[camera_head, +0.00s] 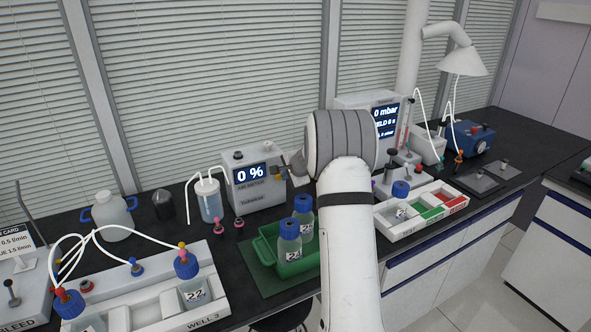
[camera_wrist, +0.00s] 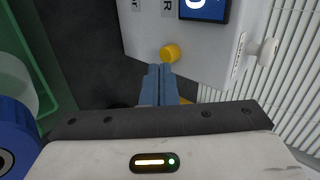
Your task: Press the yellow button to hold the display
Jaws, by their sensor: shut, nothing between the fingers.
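The white analyser box (camera_head: 245,196) stands on the dark bench against the blinds, with a blue display (camera_head: 251,174) reading 0 %. Part of the display (camera_wrist: 204,9) shows at the top of the wrist view. The round yellow button (camera_wrist: 170,53) is on the box's front face, beside the display. My gripper (camera_wrist: 160,68) is shut and empty. Its blue fingertips point at the button and overlap its lower left edge in the wrist view; whether they touch it I cannot tell.
A green crate (camera_head: 262,252) with blue-capped bottles (camera_head: 289,243) stands in front of the box. A clear bottle with tubes (camera_head: 209,202) is to its left. A white tray (camera_head: 421,211) and a second display unit (camera_head: 384,118) are to the right.

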